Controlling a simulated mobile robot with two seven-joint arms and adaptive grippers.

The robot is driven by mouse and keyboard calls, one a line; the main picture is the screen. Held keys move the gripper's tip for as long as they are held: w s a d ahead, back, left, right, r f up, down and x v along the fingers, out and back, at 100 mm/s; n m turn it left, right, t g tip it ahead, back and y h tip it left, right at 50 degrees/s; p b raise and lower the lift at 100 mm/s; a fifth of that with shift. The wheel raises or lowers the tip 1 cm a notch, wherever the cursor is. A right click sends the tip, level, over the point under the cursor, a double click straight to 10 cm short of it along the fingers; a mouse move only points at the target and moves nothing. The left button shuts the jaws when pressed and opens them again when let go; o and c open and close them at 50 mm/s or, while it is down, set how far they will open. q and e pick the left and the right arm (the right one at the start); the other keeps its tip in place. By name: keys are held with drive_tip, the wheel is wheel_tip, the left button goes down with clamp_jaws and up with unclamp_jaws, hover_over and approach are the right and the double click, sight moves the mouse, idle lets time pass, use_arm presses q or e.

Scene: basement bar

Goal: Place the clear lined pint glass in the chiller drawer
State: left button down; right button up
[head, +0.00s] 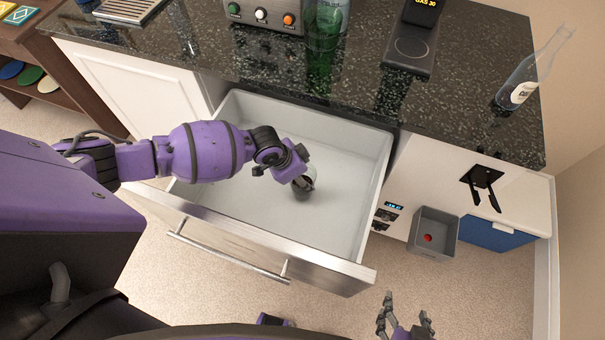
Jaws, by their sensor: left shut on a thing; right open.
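The chiller drawer (342,222) is pulled open below the counter. It has pale grey walls and a brushed metal front with a bar handle, and its visible floor looks bare. My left gripper (297,176) reaches into the drawer opening from the left, shut on a small clear-grey glass (304,187). The gripper hides much of the glass, so its lines do not show, and I cannot tell if it touches the drawer floor. My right gripper (404,318) is open and empty at the bottom edge, outside the drawer front.
The dark counter (450,105) overhangs behind the drawer. It bears a green bottle (324,35), a black scale (409,50), a clear bottle (522,84) and a metal device with knobs (263,15). A grey bin (449,240) and blue box (496,234) are at right.

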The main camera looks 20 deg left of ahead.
use_arm(q)
drive_tip(key=shift+f, duration=0.2)
drive_tip(key=c, duration=0.5)
unclamp_jaws()
drive_tip(key=shift+r, duration=0.1)
drive_tip(key=p+v, duration=0.1)
drive_tip(key=v, duration=1.1)
drive_tip(key=shift+r, duration=0.1)
